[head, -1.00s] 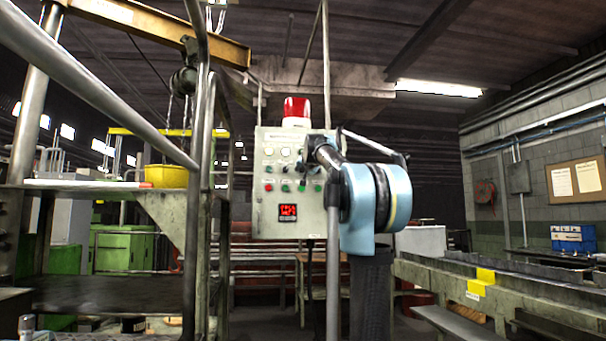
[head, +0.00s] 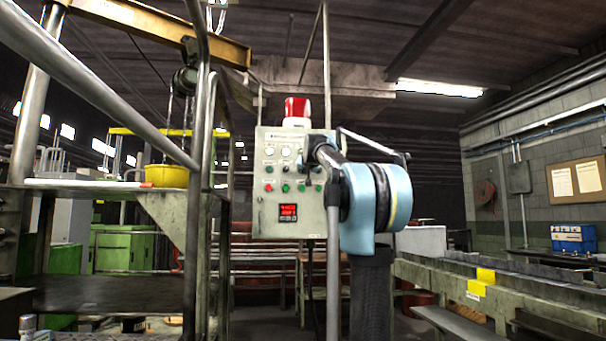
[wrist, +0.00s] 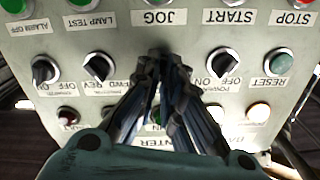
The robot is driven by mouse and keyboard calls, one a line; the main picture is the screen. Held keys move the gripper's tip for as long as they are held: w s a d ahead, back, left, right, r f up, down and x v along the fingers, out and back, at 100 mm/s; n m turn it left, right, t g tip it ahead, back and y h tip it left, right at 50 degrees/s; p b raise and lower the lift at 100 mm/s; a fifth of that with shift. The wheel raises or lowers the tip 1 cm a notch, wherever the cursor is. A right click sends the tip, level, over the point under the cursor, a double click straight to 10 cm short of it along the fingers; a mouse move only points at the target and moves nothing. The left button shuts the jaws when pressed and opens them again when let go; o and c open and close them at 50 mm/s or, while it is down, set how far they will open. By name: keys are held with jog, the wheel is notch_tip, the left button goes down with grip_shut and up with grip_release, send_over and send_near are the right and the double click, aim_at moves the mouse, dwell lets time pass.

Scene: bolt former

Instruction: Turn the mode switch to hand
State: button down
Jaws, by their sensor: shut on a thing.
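The grey control panel (head: 265,222) stands ahead in the head view, with rows of buttons and knobs. The wrist view shows its face (wrist: 130,45) upside down. My gripper (wrist: 165,62) reaches the panel face, its dark fingers close together and shut on a knob in the middle of the knob row, below the JOG label. Its place fits the mode switch, but the fingers hide the knob, its label and where it points. In the head view my arm hides the gripper and that part of the panel.
A FWD/REV knob (wrist: 97,67) stands left of my fingers in the wrist view, and an OFF/ON knob (wrist: 222,62) stands right. A RESET button (wrist: 277,62) is farther right. A red lamp (head: 297,107) tops the panel. Metal railings (head: 197,200) stand left of it.

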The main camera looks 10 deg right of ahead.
jog(key=n, duration=0.8)
jog(key=shift+f+n, duration=0.1)
jog(key=shift+n, duration=0.3)
dwell(0.4)
jog(key=c, duration=1.7)
grip_release()
jog(key=shift+d, duration=0.1)
jog(key=shift+s, duration=5.8)
jog(key=shift+s, duration=0.1)
